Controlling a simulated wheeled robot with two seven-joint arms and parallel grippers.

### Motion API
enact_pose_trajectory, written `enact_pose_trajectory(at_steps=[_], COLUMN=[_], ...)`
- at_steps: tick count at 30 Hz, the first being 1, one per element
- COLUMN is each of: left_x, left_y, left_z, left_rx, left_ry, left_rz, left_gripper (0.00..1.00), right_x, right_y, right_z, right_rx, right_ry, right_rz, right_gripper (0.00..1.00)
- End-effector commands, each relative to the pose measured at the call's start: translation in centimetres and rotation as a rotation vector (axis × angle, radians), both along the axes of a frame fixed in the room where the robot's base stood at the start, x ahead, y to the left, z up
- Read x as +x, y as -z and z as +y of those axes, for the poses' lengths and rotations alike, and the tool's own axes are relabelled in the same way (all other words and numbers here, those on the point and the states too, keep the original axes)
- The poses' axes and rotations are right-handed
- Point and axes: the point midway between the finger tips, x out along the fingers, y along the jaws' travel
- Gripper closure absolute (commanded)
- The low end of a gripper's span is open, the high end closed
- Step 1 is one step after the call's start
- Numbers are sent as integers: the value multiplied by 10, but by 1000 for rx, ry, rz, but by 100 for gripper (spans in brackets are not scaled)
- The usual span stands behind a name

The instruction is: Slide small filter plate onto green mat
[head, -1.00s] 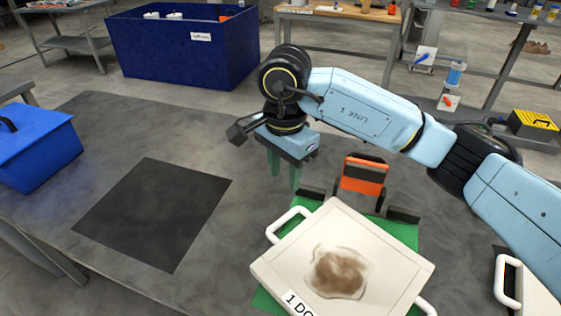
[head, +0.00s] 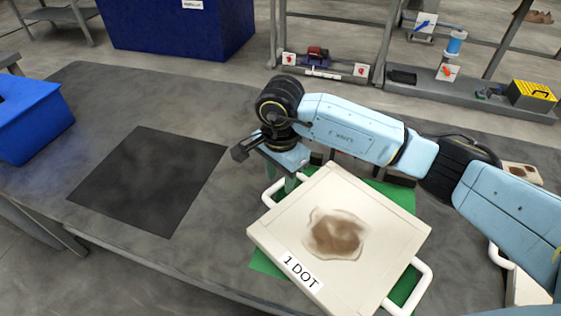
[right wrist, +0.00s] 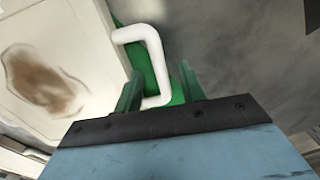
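The small filter plate (head: 375,228) is a cream square with a brown stain, a "1 DOT" label and white handles at two opposite sides. It lies tilted in heading over the green mat (head: 266,264), which shows around its edges. My right gripper (head: 290,183) is at the plate's left handle (head: 278,192). In the right wrist view its two green fingers (right wrist: 160,92) are apart, with the white handle (right wrist: 150,60) reaching between them; I see no firm grip. The fingertips are partly hidden behind the plate in the head view. My left gripper is not in view.
A black mat (head: 150,182) lies on the grey table to the left, with clear table around it. A blue box (head: 35,125) stands at the left edge. Another cream plate with a handle (head: 500,262) is partly hidden by my right arm.

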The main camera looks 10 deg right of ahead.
Motion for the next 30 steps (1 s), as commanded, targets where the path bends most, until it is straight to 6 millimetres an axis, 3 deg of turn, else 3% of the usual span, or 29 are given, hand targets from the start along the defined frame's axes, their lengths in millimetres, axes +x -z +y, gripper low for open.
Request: enact_pose_trajectory(at_steps=[5,14,23,30], left_x=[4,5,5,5], left_y=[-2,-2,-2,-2], left_z=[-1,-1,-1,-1], left_rx=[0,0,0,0], left_ry=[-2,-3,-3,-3], left_rz=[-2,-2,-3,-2], left_gripper=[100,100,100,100], right_x=[0,0,0,0], right_y=[11,12,12,12], right_z=[0,0,0,0], right_rx=[0,0,0,0], right_ry=[0,-1,-1,-1], right_rz=[1,0,0,0], right_gripper=[60,60,98,100])
